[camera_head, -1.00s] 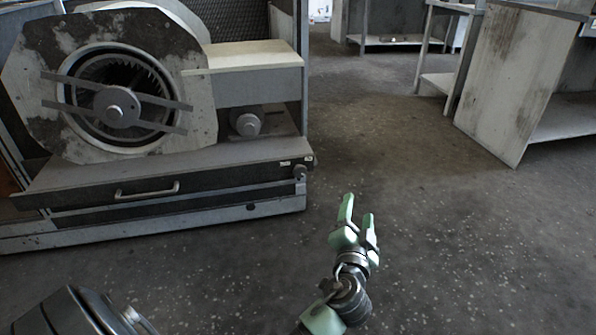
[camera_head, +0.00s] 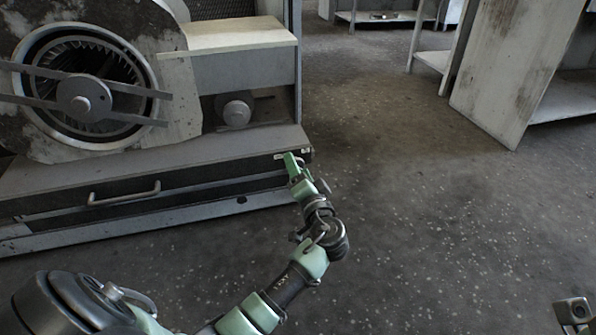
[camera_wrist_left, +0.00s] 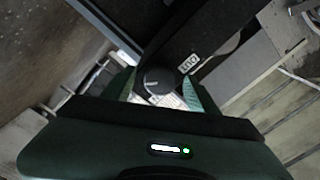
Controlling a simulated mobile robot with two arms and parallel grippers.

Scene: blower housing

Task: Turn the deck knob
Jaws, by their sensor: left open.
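The deck knob (camera_wrist_left: 158,79) is a dark round knob with a pale pointer line, in the left wrist view. It sits at the right end of the deck's front edge, by a label reading AUTO (camera_wrist_left: 188,63). My left gripper (camera_wrist_left: 160,92) is open, with one green finger on each side of the knob. I cannot tell whether the fingers touch it. In the head view my left gripper (camera_head: 304,168) is at the right end of the deck (camera_head: 190,160) and mostly hides the knob.
The blower housing (camera_head: 180,110) with its round fan opening stands on the deck. A bar handle (camera_head: 125,194) sticks out of the deck's front. A shelf unit (camera_head: 510,60) stands at the back right. The floor (camera_head: 420,200) to the right is clear.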

